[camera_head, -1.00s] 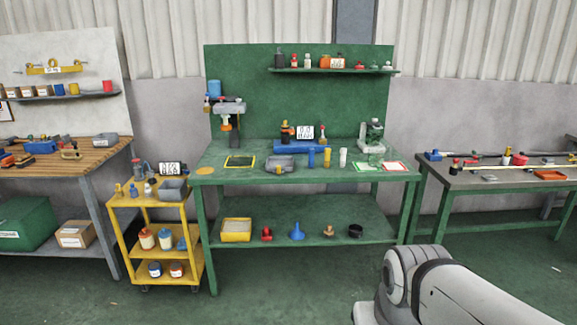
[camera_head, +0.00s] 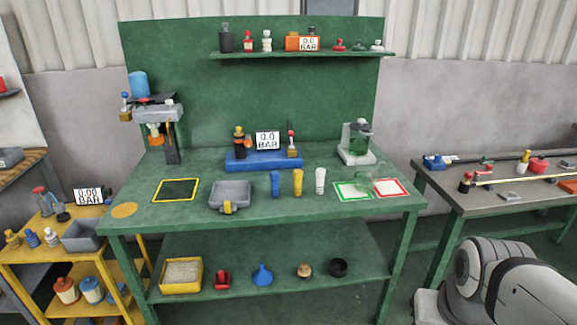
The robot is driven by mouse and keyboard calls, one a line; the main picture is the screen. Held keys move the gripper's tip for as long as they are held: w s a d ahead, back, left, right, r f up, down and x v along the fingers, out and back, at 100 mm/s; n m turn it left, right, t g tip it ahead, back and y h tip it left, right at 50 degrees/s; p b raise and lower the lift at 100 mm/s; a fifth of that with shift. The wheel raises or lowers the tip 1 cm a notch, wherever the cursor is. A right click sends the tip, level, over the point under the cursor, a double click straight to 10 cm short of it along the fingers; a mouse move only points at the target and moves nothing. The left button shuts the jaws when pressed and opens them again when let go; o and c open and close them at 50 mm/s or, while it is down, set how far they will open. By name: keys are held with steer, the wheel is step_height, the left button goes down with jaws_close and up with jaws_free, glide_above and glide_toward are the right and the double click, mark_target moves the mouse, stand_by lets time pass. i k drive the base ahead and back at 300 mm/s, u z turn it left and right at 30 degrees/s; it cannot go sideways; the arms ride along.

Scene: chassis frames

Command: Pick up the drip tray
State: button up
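A shallow grey tray (camera_head: 231,192) with a yellow tab on its front sits on the green workbench (camera_head: 300,212), left of the middle; it looks like the drip tray. It stands upright between a yellow-framed dark square (camera_head: 176,190) on its left and a blue cylinder (camera_head: 275,184) on its right. A second grey open bin (camera_head: 83,236) sits on the yellow cart at the left. My gripper is out of view; only a white link of my arm shows at the lower right, well apart from the tray.
A blue pressure rig (camera_head: 262,161) stands behind the tray. Yellow (camera_head: 298,183) and white (camera_head: 320,181) cylinders stand farther right. The yellow cart (camera_head: 36,252) adjoins the bench's left end. The lower shelf (camera_head: 334,270) holds several items.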

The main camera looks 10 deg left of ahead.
mark_target(228, 196)
steer(key=u, duration=0.25)
steer(key=i, duration=1.45)
steer(key=u, duration=1.3)
steer(key=i, duration=0.6)
steer(key=u, duration=0.2)
steer(key=k, duration=0.7)
steer(key=u, duration=0.2)
steer(key=i, duration=0.7)
steer(key=z, duration=0.05)
